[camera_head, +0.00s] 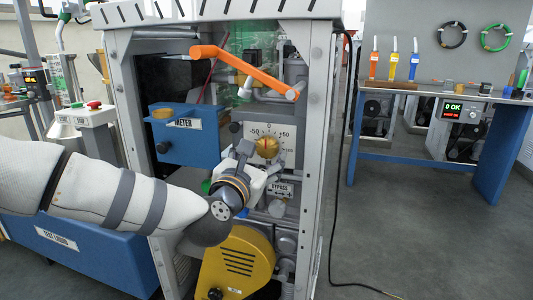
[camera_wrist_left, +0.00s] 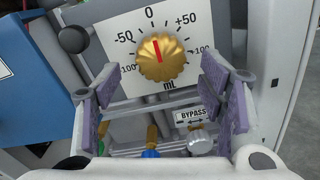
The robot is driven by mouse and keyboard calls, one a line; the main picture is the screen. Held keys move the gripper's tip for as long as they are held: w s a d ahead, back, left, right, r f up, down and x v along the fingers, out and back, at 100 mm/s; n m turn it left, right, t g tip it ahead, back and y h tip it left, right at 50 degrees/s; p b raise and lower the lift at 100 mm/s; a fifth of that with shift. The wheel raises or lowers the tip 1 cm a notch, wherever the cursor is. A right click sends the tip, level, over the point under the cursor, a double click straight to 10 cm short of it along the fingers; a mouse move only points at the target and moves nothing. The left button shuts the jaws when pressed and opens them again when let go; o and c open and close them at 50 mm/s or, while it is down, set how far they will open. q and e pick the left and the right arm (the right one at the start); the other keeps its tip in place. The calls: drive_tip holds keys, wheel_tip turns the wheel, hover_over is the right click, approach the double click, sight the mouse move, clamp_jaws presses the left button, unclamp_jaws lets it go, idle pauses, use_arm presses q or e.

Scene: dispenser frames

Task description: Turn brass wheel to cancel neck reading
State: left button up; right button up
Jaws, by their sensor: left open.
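The brass wheel (camera_head: 267,147) is a ribbed gold knob on a white dial plate (camera_head: 258,130) inside the grey frame. In the left wrist view the wheel (camera_wrist_left: 161,58) sits upper middle, and the plate (camera_wrist_left: 120,42) reads from -100 to +100 mL. A red mark on the wheel points up, close to 0. My left gripper (camera_head: 256,160) is just in front of and below the wheel. In the wrist view the open gripper (camera_wrist_left: 160,88) has one purple-padded finger on each side below the wheel, holding nothing. Contact with the wheel is not visible. My right gripper is out of view.
An orange lever (camera_head: 245,72) crosses above the dial. A blue METER box (camera_head: 188,135) stands left of it. A BYPASS valve (camera_wrist_left: 199,138) sits below the wheel, beside several coloured fittings. A yellow housing (camera_head: 237,263) is lower down. The frame's right post (camera_head: 316,150) borders the opening.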

sight(267, 147)
use_arm(q)
drive_tip(key=shift+x, duration=1.5)
drive_tip(key=shift+c, duration=0.5)
drive_tip(key=shift+s, duration=0.1)
drive_tip(key=c, duration=1.1)
drive_tip(key=shift+o, duration=0.2)
